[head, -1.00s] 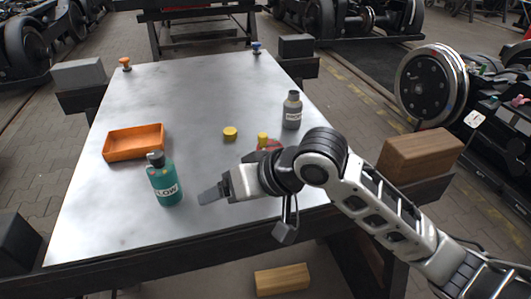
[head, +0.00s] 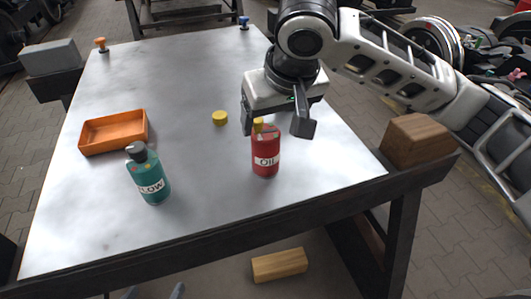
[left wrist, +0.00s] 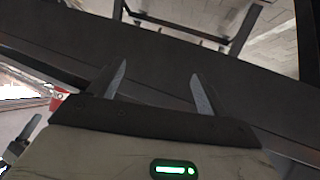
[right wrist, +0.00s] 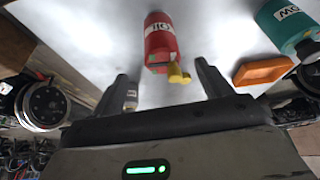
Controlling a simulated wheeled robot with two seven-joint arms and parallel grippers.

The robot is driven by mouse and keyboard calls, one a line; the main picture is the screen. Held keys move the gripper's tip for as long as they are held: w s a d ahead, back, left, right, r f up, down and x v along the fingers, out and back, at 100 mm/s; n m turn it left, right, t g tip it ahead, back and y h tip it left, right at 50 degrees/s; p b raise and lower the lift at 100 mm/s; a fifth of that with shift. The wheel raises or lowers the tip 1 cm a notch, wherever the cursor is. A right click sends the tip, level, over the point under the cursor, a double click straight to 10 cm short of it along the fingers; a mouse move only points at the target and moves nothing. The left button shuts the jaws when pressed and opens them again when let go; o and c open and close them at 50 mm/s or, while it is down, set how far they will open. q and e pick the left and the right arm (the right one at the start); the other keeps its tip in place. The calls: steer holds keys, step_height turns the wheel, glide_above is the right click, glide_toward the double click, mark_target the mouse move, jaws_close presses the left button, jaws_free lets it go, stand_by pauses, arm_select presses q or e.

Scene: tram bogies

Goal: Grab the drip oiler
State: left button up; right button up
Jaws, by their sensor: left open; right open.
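The drip oiler appears to be the red bottle labelled OIL (head: 265,158), with a yellow top, upright on the metal table. My right gripper (head: 275,128) is open above and behind it, empty, its fingers pointing down. In the right wrist view the red bottle (right wrist: 160,40) lies ahead of and between the open fingers (right wrist: 165,75), its yellow spout toward me. I cannot tell whether they touch. My left gripper (head: 155,292) shows only as fingertips at the bottom edge of the head view; in the left wrist view it is open and empty (left wrist: 160,82), facing dark table framework.
A teal bottle (head: 150,180), an orange tray (head: 112,132) and a yellow disc (head: 220,118) are on the table (head: 200,215). A wooden block (head: 415,140) sits at the right edge.

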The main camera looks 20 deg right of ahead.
mark_target(267, 134)
steer(key=b+x, duration=0.1)
steer(key=x, duration=0.7)
steer(key=shift+w+a, duration=0.1)
steer(key=c, duration=1.1)
